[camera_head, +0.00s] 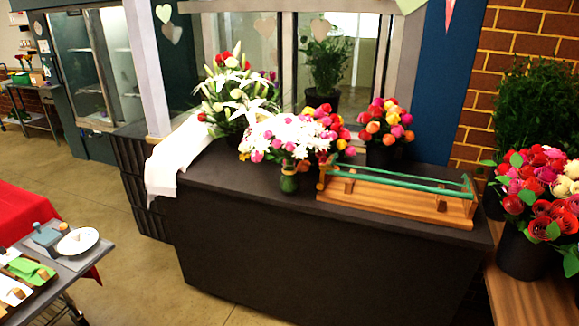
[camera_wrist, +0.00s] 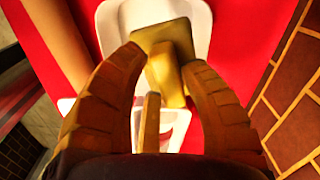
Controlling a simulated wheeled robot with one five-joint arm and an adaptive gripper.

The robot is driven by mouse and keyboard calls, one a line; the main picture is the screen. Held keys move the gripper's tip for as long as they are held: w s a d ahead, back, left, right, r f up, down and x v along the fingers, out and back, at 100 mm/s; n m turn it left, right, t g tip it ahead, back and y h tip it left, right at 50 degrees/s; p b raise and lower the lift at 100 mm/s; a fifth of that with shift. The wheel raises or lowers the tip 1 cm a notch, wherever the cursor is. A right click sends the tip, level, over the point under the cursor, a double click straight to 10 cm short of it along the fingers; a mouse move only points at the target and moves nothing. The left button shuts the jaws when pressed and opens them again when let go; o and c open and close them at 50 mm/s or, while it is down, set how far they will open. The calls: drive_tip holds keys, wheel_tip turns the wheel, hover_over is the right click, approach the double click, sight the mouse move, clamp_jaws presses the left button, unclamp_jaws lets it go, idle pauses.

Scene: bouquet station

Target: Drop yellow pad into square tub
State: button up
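The yellow pad (camera_wrist: 165,75) shows in the wrist view as a dull yellow block with a wider upper part. My gripper (camera_wrist: 161,62) has its two tan fingers on either side of the pad, their tips against its sides. A white tub with rounded corners (camera_wrist: 203,22) lies beyond and below the pad, on a red surface. The pad covers part of the tub, so its whole shape and floor are hidden. Neither my gripper, the pad nor this tub can be made out in the head view.
A second white container (camera_wrist: 66,105) shows partly behind my fingers. Red cloth (camera_wrist: 240,50) surrounds both, with brick wall (camera_wrist: 295,110) at right. In the head view, a dark counter (camera_head: 300,240) bears flowers, and a cart (camera_head: 75,262) stands at lower left.

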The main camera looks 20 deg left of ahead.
drive_tip(key=o, duration=0.4)
drive_tip(key=shift+r, duration=0.1)
wheel_tip(320, 180, up, 12)
drive_tip(key=shift+f, duration=0.1)
idle(0.5)
